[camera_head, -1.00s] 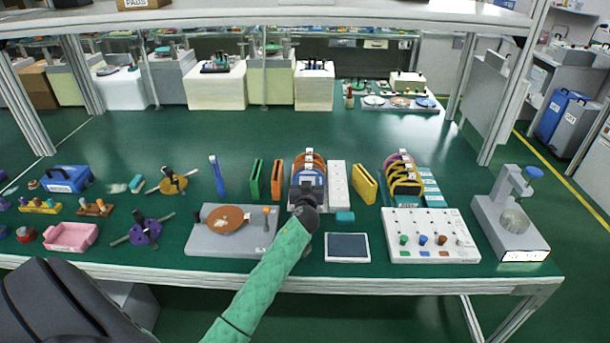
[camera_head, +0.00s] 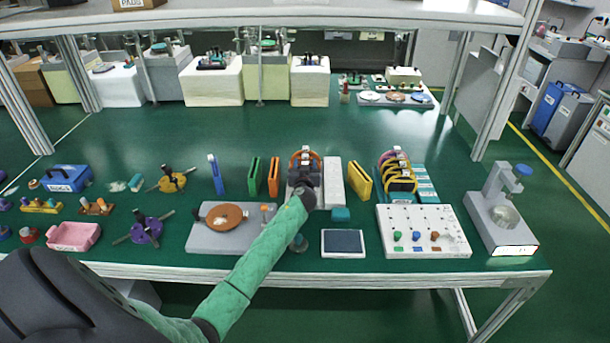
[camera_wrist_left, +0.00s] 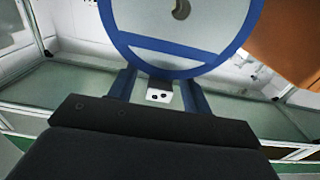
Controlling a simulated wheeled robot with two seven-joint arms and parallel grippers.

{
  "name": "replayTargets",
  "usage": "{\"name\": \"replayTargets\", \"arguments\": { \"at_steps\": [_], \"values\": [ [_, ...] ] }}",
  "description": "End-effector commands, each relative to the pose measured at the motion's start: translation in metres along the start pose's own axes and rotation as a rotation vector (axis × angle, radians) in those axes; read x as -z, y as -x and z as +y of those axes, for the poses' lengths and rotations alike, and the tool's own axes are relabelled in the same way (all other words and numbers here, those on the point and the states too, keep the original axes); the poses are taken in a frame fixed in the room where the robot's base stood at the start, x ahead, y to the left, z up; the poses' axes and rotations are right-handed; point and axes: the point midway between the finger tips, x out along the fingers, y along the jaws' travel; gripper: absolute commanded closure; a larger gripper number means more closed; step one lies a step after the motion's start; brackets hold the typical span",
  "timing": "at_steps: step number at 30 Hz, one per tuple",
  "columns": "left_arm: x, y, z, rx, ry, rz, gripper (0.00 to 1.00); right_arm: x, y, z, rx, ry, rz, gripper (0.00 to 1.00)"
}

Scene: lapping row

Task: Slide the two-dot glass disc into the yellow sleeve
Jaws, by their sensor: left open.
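My left gripper (camera_head: 304,172) is at the rack of upright discs in the middle of the table, in the head view. In the left wrist view its two fingers (camera_wrist_left: 160,92) are apart, one on each side of a small white tab with two dots (camera_wrist_left: 160,95). The tab sits at the edge of a blue-rimmed glass disc (camera_wrist_left: 172,56). Whether the fingers touch it, I cannot tell. In the head view the gripper hides this disc. The yellow sleeve (camera_head: 359,181) stands upright to the right of the rack, beyond a white strip. My right gripper is not in view.
An orange-rimmed disc (camera_head: 305,153) stands behind the gripper. Orange (camera_head: 274,176), green (camera_head: 254,176) and blue (camera_head: 217,175) sleeves stand to the left. A grey plate (camera_head: 231,240) and dark pad (camera_head: 343,242) lie in front.

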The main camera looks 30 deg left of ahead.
Motion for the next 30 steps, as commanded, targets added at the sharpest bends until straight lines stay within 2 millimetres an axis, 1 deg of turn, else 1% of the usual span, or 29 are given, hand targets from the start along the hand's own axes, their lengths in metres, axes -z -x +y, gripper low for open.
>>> {"name": "replayTargets", "arguments": {
  "at_steps": [3,9,10,14,15,17,18,30],
  "values": [
    [0.0002,-0.0041,-0.0001,0.000,0.000,0.000,0.51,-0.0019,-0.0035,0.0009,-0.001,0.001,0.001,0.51],
    [-0.0003,-0.0042,-0.0001,0.000,0.000,0.000,0.51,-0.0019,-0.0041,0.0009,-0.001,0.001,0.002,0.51],
    [-0.0003,-0.0041,-0.0001,0.000,0.000,0.000,0.53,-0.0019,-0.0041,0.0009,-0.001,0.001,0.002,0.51],
    [-0.0004,-0.0040,-0.0001,0.000,0.000,0.000,0.78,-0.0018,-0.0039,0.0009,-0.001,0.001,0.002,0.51],
    [-0.0006,-0.0040,-0.0001,0.000,0.000,0.000,0.86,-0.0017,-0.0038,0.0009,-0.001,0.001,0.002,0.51],
    [-0.0011,-0.0038,-0.0001,0.000,0.000,-0.001,0.98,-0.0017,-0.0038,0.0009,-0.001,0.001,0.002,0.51],
    [-0.0016,-0.0037,-0.0002,0.000,0.000,-0.002,1.00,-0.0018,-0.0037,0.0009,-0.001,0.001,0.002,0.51],
    [-0.0043,-0.0027,-0.0002,0.001,0.000,-0.006,1.00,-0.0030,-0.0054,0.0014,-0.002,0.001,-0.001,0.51]
  ]
}}
